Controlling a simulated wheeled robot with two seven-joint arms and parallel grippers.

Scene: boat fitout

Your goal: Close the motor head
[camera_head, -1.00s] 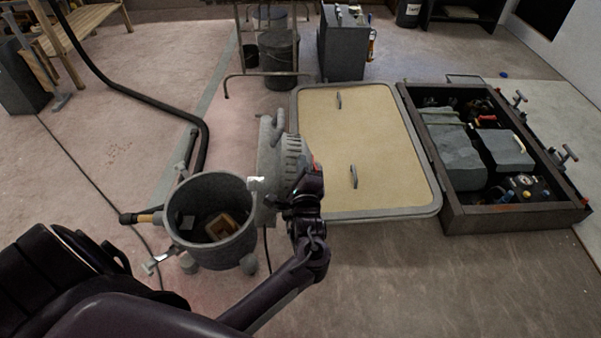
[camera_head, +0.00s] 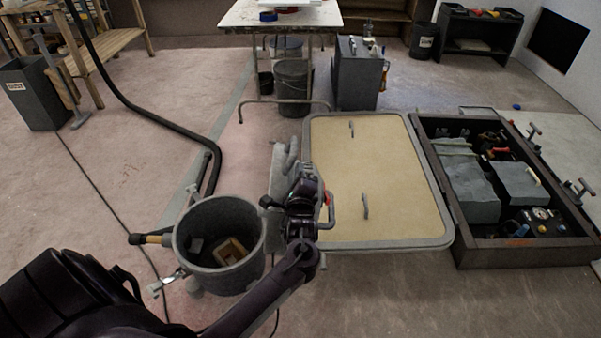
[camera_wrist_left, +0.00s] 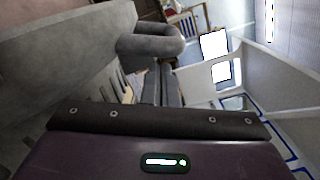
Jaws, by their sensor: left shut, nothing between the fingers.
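The grey motor head (camera_head: 283,172) stands tipped open on its side, just right of the open grey drum (camera_head: 184,250). The drum's mouth faces up and shows a small tan box-like piece inside. My left gripper (camera_head: 302,188) is at the right side of the motor head, shut with nothing in it. Its fingertips are hidden in the head view, so I cannot tell if they touch. In the left wrist view a large grey body with a rounded handle-like loop (camera_wrist_left: 150,42) is close by. My right gripper is out of view.
A cream hatch panel (camera_head: 375,185) with handles lies to the right, beside an open dark box (camera_head: 520,248) full of gear. A black hose (camera_head: 150,118) runs along the floor at left. A white table (camera_head: 250,14) stands behind.

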